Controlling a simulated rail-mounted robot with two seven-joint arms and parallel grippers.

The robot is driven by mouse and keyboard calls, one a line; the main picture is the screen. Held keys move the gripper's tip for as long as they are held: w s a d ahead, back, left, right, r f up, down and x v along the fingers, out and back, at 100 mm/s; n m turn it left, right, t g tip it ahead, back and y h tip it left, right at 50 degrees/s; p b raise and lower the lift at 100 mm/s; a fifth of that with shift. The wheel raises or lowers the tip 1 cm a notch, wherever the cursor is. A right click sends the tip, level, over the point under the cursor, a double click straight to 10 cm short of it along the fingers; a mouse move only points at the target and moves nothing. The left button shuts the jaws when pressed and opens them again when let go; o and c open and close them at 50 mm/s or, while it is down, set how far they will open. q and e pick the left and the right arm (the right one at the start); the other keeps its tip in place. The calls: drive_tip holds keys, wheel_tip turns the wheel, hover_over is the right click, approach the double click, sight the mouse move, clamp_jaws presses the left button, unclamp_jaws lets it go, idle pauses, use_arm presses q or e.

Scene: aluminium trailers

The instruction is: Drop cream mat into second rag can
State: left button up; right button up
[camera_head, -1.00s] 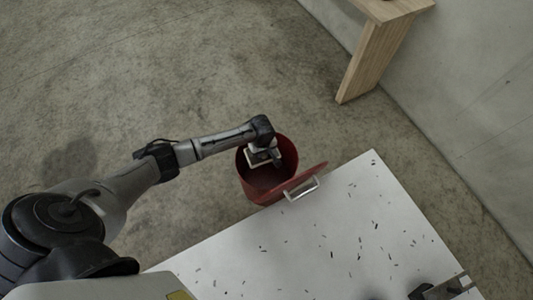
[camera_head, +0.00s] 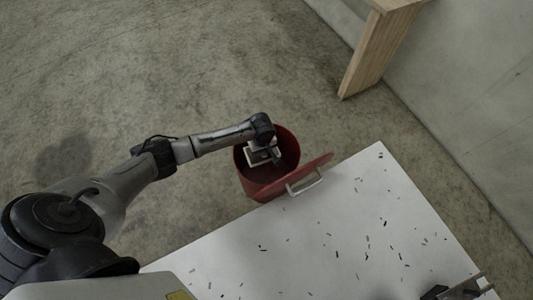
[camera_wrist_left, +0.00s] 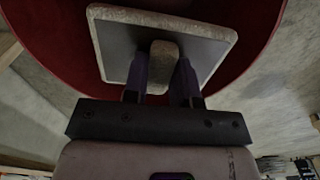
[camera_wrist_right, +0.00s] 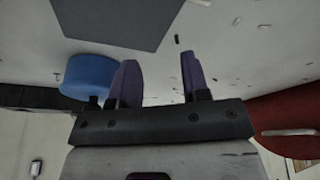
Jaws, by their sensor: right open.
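The cream mat (camera_wrist_left: 112,50) is a square slab with cream edges, a grey face and a beige knob. My left gripper (camera_wrist_left: 163,75) has its fingers closed on either side of the knob. In the head view the mat (camera_head: 254,161) and left gripper (camera_head: 266,150) are over the mouth of a red can (camera_head: 262,188). The can's red wall (camera_wrist_left: 55,45) surrounds the mat in the left wrist view. The can's lid stands open, with a pale handle (camera_head: 305,186). My right gripper (camera_wrist_right: 155,80) is open and empty; it shows partly at the head view's bottom right (camera_head: 468,290).
A white table (camera_head: 330,235) scattered with dark chips lies right of the can. The right wrist view shows a blue round object (camera_wrist_right: 88,76), a grey flat square (camera_wrist_right: 118,18) and a red container (camera_wrist_right: 285,115). A wooden piece (camera_head: 372,55) stands by the wall.

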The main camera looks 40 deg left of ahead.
use_arm(q)
drive_tip(key=o, duration=0.5)
wheel_tip(320, 180, up, 14)
drive_tip(key=p, duration=0.3)
drive_tip(key=shift+f, duration=0.1)
use_arm(e)
wheel_tip(320, 180, up, 3)
drive_tip(key=shift+r, duration=0.15)
idle(0.4)
